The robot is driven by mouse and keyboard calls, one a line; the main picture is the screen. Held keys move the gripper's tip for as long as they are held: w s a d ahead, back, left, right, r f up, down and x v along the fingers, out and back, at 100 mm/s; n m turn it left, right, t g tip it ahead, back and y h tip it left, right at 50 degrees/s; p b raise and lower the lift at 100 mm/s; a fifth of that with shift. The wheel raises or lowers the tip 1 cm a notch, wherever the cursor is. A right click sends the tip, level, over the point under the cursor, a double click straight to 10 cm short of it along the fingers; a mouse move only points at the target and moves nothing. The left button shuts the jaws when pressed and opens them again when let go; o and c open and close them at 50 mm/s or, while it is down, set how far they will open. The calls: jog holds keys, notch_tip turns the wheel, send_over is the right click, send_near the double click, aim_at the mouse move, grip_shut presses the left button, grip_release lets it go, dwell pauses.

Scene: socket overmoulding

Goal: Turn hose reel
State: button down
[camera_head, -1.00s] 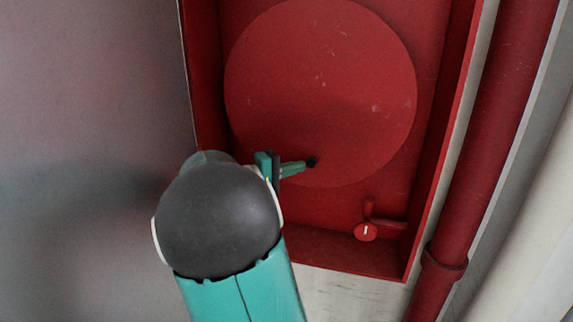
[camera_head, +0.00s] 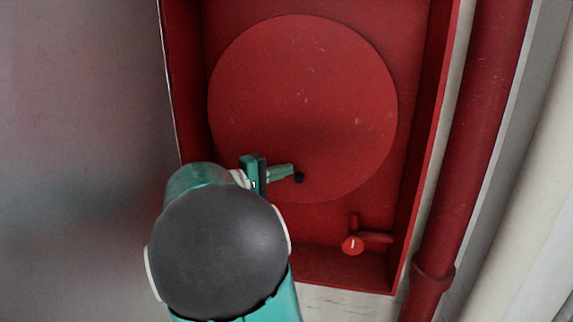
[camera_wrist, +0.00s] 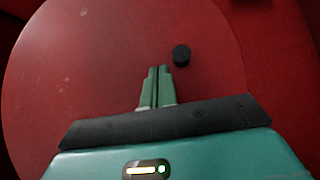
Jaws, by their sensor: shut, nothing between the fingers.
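The hose reel (camera_head: 305,95) is a large round red disc inside an open red cabinet. It also fills much of the wrist view (camera_wrist: 90,60). A small black knob (camera_head: 299,178) stands out near the reel's lower edge. In the wrist view the knob (camera_wrist: 181,55) is just ahead and to the right of the fingertips. My gripper (camera_head: 291,171) is shut and empty, its green fingers pointing right at the knob. In the wrist view the closed fingertips (camera_wrist: 158,70) show a small gap to the knob. Whether they touch it in depth is unclear.
The red cabinet's right wall (camera_head: 425,130) and bottom edge (camera_head: 345,283) frame the reel. A red valve (camera_head: 353,245) sits at its lower right. A thick red pipe (camera_head: 480,130) runs down outside on the right. A grey panel (camera_head: 80,100) stands on the left.

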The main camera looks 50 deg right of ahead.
jog(key=s+a+r, duration=0.8)
jog(key=a, duration=0.2)
jog(key=shift+s+r, duration=0.3)
jog(key=shift+r, duration=0.1)
jog(key=a+f+n+t+y, duration=0.4)
jog(key=a+f+t+y, duration=0.6)
jog(key=a+f, duration=0.85)
jog(key=a+f+t+y, duration=0.1)
jog(key=a+y, duration=0.5)
jog(key=a, duration=0.7)
jog(key=shift+w+f+t+y, duration=0.3)
jog(key=shift+w+t, duration=0.15)
jog(key=shift+t, duration=0.25)
jog(key=shift+d, duration=0.2)
